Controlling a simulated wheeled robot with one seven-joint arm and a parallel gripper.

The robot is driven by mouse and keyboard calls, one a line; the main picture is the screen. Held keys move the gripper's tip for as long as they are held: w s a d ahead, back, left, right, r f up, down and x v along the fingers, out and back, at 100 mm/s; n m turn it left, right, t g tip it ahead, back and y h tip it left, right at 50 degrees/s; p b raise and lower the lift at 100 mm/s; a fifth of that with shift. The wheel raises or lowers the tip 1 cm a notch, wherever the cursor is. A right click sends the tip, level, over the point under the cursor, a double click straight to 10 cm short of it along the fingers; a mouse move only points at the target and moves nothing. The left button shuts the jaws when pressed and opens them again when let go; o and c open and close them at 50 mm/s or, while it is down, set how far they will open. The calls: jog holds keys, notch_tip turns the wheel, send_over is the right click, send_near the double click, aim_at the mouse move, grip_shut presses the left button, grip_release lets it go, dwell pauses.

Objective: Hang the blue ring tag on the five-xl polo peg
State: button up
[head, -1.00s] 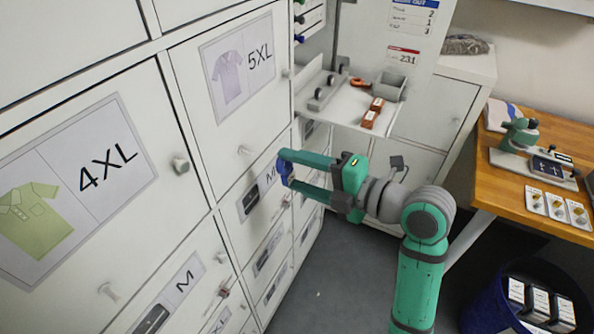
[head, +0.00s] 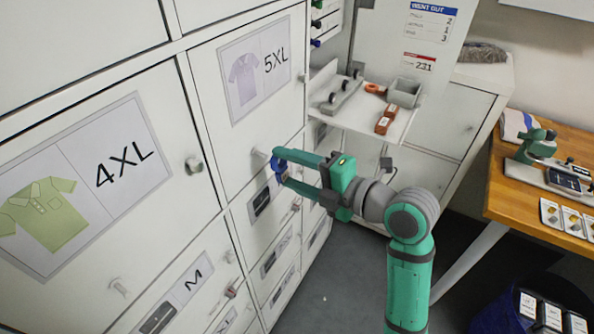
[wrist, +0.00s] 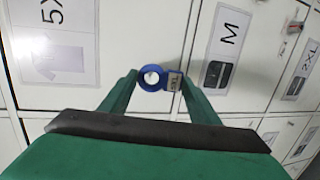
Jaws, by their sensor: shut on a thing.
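The blue ring tag (head: 278,168) is held between the fingertips of my gripper (head: 284,168), which is shut on it. In the wrist view the ring (wrist: 143,84) faces the camera between the fingertips, with a small label at its right side; something pale shows through its hole. The five-XL polo peg (head: 259,153) sticks out low on the 5XL door (head: 223,130), which bears a purple polo picture. The tag is just right of the peg in the head view, seemingly apart from it. I cannot make out the peg clearly in the wrist view.
The 4XL door (head: 165,215) with a green polo picture has its own peg (head: 118,286) and a knob (head: 193,165). A shelf (head: 350,112) with red boxes stands beyond my gripper.

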aim_at(277, 165)
jog(key=shift+r+x, duration=0.15)
jog(key=shift+x, duration=0.7)
jog(key=shift+r+x, duration=0.1)
jog(key=shift+x, duration=0.75)
jog(key=shift+w+a+f, duration=0.2)
jog(key=shift+w+a, duration=0.05)
jog(key=shift+a, duration=0.45)
jog(key=o, duration=1.1)
jog(key=v, duration=1)
jog(key=shift+s+d, duration=0.25)
